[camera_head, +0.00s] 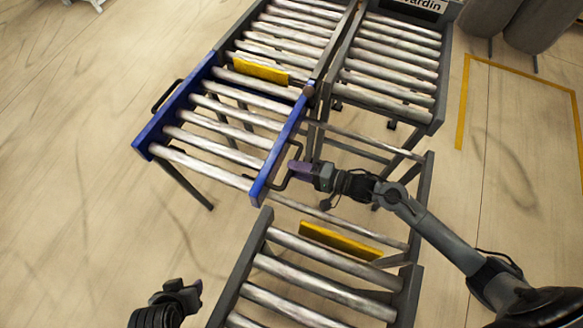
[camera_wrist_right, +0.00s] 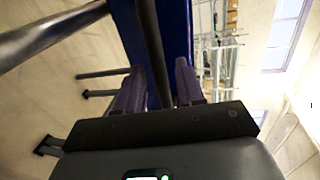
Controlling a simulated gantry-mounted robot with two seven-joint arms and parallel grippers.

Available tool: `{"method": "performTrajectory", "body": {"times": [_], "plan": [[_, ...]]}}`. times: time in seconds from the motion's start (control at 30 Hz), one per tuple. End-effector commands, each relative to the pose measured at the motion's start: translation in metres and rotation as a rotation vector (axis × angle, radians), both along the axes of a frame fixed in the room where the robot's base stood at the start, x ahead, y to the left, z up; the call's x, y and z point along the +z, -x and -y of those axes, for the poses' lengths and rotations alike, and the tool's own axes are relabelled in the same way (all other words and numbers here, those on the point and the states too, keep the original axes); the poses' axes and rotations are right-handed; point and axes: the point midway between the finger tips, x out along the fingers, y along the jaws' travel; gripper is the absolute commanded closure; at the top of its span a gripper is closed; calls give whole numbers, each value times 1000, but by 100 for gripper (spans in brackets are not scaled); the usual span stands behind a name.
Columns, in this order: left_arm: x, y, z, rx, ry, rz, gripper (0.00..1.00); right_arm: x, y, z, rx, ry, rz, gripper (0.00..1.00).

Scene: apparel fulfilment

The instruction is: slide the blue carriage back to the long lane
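The blue carriage (camera_head: 272,162), a blue-sided frame with metal rollers, stands in front of the far left roller lane (camera_head: 338,40). A black handle sits on each side of it. My right gripper (camera_head: 292,168) is at the handle on its right side. In the right wrist view, the purple fingers (camera_wrist_right: 159,88) stand apart on both sides of the dark handle bar (camera_wrist_right: 151,40), with a narrow gap showing; the carriage's blue side (camera_wrist_right: 176,30) is behind. My left gripper (camera_head: 193,291) is low at the left, away from the carriage; its fingers are unclear. Which lane is the long one is not marked.
A far right roller lane (camera_head: 440,95) and a near roller lane (camera_head: 240,262) flank the crossing rails (camera_head: 395,240). Yellow plates lie at the far left lane's end (camera_head: 260,71) and the near lane's end (camera_head: 340,241). The space right of the carriage, between lanes, holds no other carriage.

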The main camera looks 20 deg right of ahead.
Motion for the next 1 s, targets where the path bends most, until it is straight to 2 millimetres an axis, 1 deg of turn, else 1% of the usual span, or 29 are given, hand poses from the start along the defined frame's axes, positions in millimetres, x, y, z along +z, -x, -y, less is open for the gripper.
{"method": "performTrajectory", "body": {"times": [0.03,0.2,0.57,0.67,0.8,0.83,1.0], "plan": [[-3,0,-1,-1,-3,-1,57,-2,-5,-5,0,-2,2,62],[-5,0,-2,-4,-7,-1,57,-4,-13,-13,-1,0,0,62],[-6,0,-1,-3,-6,-1,57,-4,-15,-15,0,0,0,62],[-6,0,-1,-2,-3,-2,57,-4,-15,-15,0,0,0,76],[-6,0,1,1,2,-1,57,-4,-15,-15,0,0,0,97],[-6,0,1,2,4,-2,57,-4,-15,-15,0,0,0,100],[-6,0,2,4,6,-2,57,-4,-15,-15,0,0,0,100]]}}
